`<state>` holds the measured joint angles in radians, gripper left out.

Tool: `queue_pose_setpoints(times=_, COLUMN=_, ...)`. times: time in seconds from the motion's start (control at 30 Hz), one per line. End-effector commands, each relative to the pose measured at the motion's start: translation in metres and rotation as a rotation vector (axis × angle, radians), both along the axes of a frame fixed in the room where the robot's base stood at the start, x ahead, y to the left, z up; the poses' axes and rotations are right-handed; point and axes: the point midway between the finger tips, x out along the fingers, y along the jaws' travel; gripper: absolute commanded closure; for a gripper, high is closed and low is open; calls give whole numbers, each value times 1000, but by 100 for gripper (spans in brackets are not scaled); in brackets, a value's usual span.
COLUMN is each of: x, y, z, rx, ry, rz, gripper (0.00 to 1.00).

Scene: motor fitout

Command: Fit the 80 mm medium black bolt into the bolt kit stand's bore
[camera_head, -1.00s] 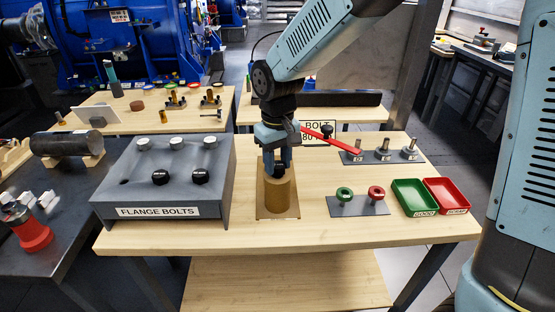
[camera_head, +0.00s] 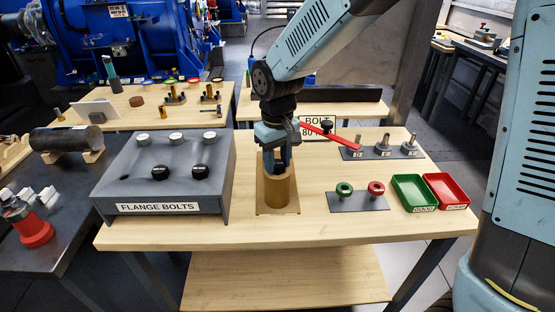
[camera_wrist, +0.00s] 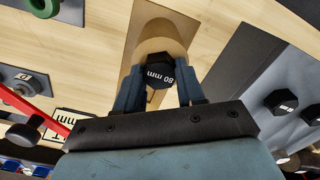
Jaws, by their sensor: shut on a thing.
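The black bolt, its head marked "80 mm" (camera_wrist: 160,73), is between the two fingers of my gripper (camera_wrist: 158,88), which is shut on it. In the head view my gripper (camera_head: 277,168) points down over the tan cylindrical bolt kit stand (camera_head: 279,194), which stands on a flat tan plate (camera_head: 264,208). The stand's round wall also shows around the bolt head in the wrist view (camera_wrist: 160,44). The bolt's shank is hidden, and I cannot tell how deep it sits in the bore.
The grey FLANGE BOLTS box (camera_head: 211,190) stands close on the left with silver and black heads. A red lever (camera_head: 330,135) lies close behind on the right. A plate with green and red rings (camera_head: 357,203), a green tray (camera_head: 393,191) and a red tray (camera_head: 466,190) are on the right.

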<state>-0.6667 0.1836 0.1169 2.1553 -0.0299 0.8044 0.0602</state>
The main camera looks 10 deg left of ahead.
Motion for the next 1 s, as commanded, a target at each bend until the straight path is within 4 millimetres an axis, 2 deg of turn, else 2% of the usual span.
queue_pose_setpoints(times=0.03, x=0, y=0, z=0, rx=1, ry=-1, rz=0, gripper=100)
queue_pose_setpoints(times=0.07, x=0, y=0, z=0, rx=1, ry=-1, rz=0, gripper=60)
queue_pose_setpoints(times=0.33, x=0, y=0, z=0, rx=1, ry=-1, rz=0, gripper=34)
queue_pose_setpoints(times=0.67, x=0, y=0, z=3, rx=1, ry=-1, rz=0, gripper=32)
queue_pose_setpoints(times=0.87, x=1, y=0, z=26, rx=3, ry=-3, rz=-1, gripper=32)
queue_pose_setpoints(times=1.0, x=1, y=0, z=54, rx=3, ry=-3, rz=-1, gripper=32)
